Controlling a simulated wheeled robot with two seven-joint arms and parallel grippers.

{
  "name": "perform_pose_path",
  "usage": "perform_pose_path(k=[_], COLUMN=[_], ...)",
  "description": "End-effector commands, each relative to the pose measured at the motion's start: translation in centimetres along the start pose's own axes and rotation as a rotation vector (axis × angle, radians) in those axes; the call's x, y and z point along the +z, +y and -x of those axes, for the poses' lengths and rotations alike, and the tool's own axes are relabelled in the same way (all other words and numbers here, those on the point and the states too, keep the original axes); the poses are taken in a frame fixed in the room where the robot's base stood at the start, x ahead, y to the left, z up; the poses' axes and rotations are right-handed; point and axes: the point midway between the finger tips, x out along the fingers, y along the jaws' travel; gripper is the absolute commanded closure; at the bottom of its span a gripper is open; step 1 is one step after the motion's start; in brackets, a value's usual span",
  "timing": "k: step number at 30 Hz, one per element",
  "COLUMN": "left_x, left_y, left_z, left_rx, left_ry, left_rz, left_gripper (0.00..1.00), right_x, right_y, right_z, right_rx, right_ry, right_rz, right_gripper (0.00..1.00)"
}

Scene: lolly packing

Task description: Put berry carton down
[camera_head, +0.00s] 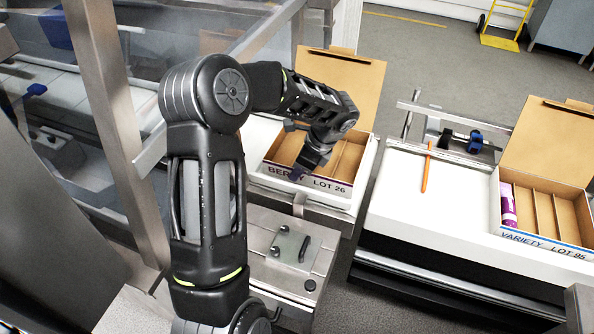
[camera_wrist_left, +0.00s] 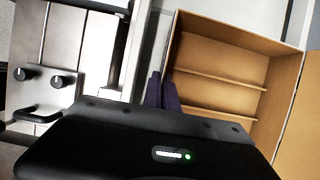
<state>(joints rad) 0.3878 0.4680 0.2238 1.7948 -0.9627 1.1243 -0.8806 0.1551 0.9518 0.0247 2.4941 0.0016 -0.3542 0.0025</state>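The berry carton (camera_head: 345,165) is an open brown box with its lid up, dividers inside and a white front label reading BERRY LOT 26. It is at the white table (camera_head: 368,182); I cannot tell whether its base touches. My left gripper (camera_head: 300,172) reaches down at its front left. In the left wrist view the two dark fingers (camera_wrist_left: 162,92) stand close together on either side of one carton wall, seemingly shut on it. The carton (camera_wrist_left: 225,62) looks empty where its inside shows there. My right gripper is not in view.
A variety carton (camera_head: 548,243) with a purple item (camera_head: 508,205) stands on the white table at right. An orange stick (camera_head: 426,168) lies on that table's clear part. A metal post (camera_head: 105,80) and a steel block with knobs (camera_head: 290,245) are near my left arm.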

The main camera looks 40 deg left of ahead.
Motion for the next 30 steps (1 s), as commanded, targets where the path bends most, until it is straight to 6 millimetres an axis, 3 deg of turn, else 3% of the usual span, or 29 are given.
perform_pose_path(k=[2, 11, 22, 30], left_x=[-0.1, -0.1, 0.0, 0.0], left_y=[0.0, 0.0, -0.1, -0.1], left_z=[-0.3, -0.2, 0.4, 4.5], left_rx=[0.0, 0.0, -0.002, -0.005], left_ry=[0.0, 0.0, 0.0, 0.0], left_rz=[0.0, 0.0, 0.001, 0.0], left_gripper=[1.0, 0.76, 0.76, 0.76], right_x=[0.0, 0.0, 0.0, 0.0], right_y=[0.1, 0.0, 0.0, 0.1], right_z=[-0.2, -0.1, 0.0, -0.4], right_rx=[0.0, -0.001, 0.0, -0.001], right_ry=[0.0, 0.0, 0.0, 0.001], right_rz=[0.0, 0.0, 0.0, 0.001], right_gripper=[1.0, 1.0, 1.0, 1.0])
